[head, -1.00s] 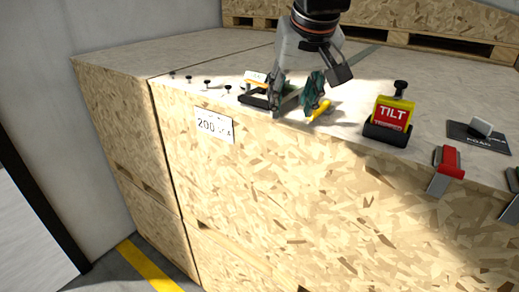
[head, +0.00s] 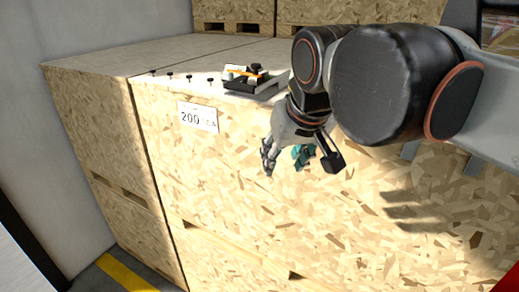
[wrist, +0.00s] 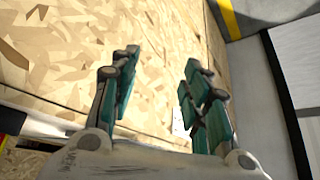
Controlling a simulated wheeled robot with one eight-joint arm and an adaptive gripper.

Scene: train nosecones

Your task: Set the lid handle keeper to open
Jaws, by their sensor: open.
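A small latch-like fitting (head: 255,80) with a black base, pale parts, a thin orange strip and a dark knob sits on the crate top near its front edge. It may be the lid handle keeper; its setting is too small to tell. My gripper (head: 284,158) is below and right of it, in front of the crate's front face, with its fingers pointing down. In the wrist view my gripper (wrist: 162,75) has its teal fingers spread with nothing between them. The fitting does not show clearly in the wrist view.
The large chipboard crate (head: 230,180) fills the middle, with a "200" label (head: 198,117) on its front. Several black pegs (head: 190,78) stand along its top edge. My arm hides the crate top's right part. A yellow floor stripe (head: 125,272) lies lower left.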

